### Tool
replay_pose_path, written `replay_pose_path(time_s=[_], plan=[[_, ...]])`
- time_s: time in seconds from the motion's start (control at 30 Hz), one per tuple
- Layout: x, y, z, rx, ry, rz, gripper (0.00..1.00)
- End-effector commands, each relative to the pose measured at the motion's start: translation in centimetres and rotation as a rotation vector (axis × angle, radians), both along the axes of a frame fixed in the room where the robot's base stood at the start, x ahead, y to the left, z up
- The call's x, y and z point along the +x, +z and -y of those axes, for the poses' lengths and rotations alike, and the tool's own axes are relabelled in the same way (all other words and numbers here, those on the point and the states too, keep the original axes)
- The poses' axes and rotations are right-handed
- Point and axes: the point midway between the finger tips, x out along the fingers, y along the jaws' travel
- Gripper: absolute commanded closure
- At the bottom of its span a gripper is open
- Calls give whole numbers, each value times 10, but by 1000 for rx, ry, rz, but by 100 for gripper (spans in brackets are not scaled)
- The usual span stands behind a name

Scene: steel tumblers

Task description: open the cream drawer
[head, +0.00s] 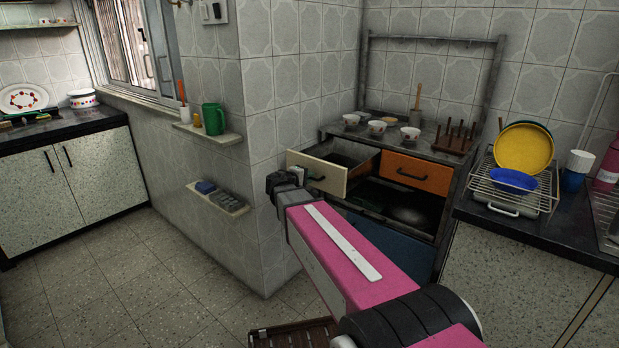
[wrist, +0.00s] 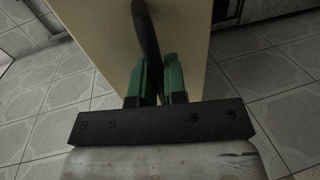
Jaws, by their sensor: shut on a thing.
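The cream drawer (head: 319,174) is pulled out from the left of the small cabinet, beside the wall corner. Its open inside shows behind the front panel. Its dark handle (head: 316,178) is on the front. My gripper (head: 299,172) is at the left part of this front, partly hidden by my arm. In the wrist view the cream front (wrist: 190,50) fills the middle, and the green fingers of my gripper (wrist: 160,80) are shut on the dark handle (wrist: 146,40).
An orange drawer (head: 416,173) is closed to the right. Several bowls (head: 376,128) and a wooden peg rack (head: 455,138) stand on the cabinet top. A tiled wall corner (head: 262,200) is close on the left, with small shelves (head: 217,199). A dish rack (head: 515,183) stands on the right counter.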

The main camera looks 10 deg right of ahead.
Motion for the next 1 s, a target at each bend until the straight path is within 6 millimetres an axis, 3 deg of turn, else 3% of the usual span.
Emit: replay_pose_path(time_s=[0.07,0.1,0.17,0.2,0.57,1.0], plan=[[0,0,0,1,0,-1,100],[0,0,0,1,0,-1,84],[0,0,0,1,0,-1,65],[0,0,0,1,0,-1,63],[-4,1,-5,0,1,0,63],[-50,17,-63,1,2,0,63]])
